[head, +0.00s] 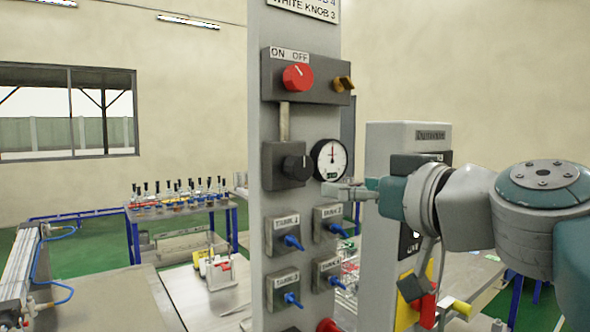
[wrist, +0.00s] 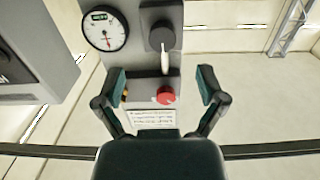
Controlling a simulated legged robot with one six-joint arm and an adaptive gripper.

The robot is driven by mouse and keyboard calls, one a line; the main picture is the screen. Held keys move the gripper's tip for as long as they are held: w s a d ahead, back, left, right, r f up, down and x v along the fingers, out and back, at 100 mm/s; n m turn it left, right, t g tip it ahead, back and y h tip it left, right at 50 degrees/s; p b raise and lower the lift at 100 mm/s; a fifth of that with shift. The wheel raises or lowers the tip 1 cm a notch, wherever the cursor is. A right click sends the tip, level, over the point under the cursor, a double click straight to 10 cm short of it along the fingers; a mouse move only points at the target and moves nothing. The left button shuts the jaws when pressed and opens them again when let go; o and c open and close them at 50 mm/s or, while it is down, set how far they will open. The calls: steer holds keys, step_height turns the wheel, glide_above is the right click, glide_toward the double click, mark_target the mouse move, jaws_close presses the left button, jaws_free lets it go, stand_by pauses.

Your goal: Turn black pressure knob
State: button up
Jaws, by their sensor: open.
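The black pressure knob (head: 297,167) sits on a grey box on the upright panel, just left of the round white gauge (head: 329,160). In the wrist view, where the panel appears upside down, the black knob (wrist: 161,37) is near the top centre. My gripper (head: 340,190) is at the panel's right side in the head view, just below the gauge and apart from the black knob. In the wrist view my gripper (wrist: 162,82) has its fingers spread wide with nothing between them in contact. The red knob (wrist: 166,95) appears between the fingers, farther off.
The red ON/OFF knob (head: 298,77) and a brass fitting (head: 343,84) are above the black knob. Several tank valves with blue handles (head: 292,242) are below it. A grey cabinet (head: 385,150) stands right of the panel, behind my arm. A bottle table (head: 180,206) is farther back.

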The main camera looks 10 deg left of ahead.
mark_target(303, 167)
steer(key=shift+y, duration=0.3)
steer(key=x, duration=0.3)
steer(key=r+x, duration=0.1)
steer(key=x, duration=0.6)
steer(key=shift+w+a+r, duration=0.1)
steer(key=shift+a+r, duration=0.1)
steer(key=shift+a, duration=0.1)
steer(key=shift+w+a, duration=0.2)
steer(key=shift+w, duration=0.05)
steer(key=shift+d, duration=0.1)
steer(key=shift+c, duration=0.3)
steer(key=c, duration=1.1)
